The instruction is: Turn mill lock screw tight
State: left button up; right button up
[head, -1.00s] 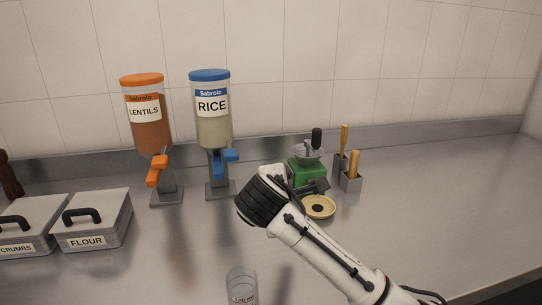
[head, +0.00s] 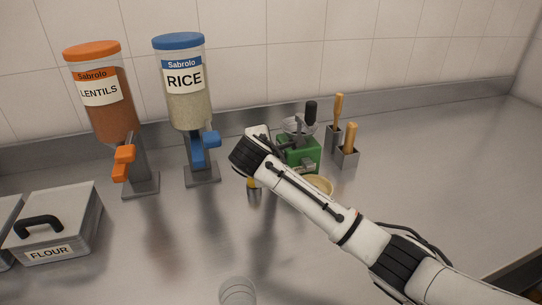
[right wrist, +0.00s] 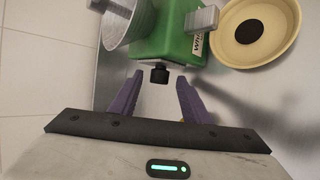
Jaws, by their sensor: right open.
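The green mill (head: 298,154) stands on the counter behind my right arm, with a hopper and an upright black-knobbed crank on top. In the right wrist view the mill body (right wrist: 168,38) is at the top. A black screw knob (right wrist: 160,74) sticks out of it towards my gripper. My right gripper (right wrist: 156,80) is open, its purple fingers on either side of the gap just in front of the knob; I see no contact. In the head view my wrist hides the fingers and knob. My left gripper is out of view.
A cream bowl (right wrist: 222,46) stands beside the mill. Wooden-handled tools in metal holders (head: 347,158) are to its right. Rice (head: 188,95) and lentils (head: 108,112) dispensers and a flour box (head: 75,222) are left. A clear glass (head: 237,292) stands in front. The right counter is clear.

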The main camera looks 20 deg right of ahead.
jog(key=shift+w+d+f, duration=0.2)
jog(key=shift+w+f, duration=0.15)
jog(key=shift+w, duration=0.1)
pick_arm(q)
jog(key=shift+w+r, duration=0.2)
pick_arm(e)
jog(key=shift+w, duration=0.1)
jog(key=c, duration=1)
jog(key=shift+f+t, duration=0.35)
jog(key=shift+t, duration=0.05)
jog(key=shift+c, duration=0.2)
jog(key=t+b, duration=0.1)
jog(key=m+t+b, duration=0.1)
jog(key=b, duration=0.1)
jog(key=shift+s+f+t+h, duration=0.2)
jog(key=shift+f+t+h, duration=0.1)
jog(key=shift+f+h, duration=0.1)
jog(key=shift+r+t+b, duration=0.25)
jog(key=shift+t+b, duration=0.05)
jog(key=shift+b, duration=0.1)
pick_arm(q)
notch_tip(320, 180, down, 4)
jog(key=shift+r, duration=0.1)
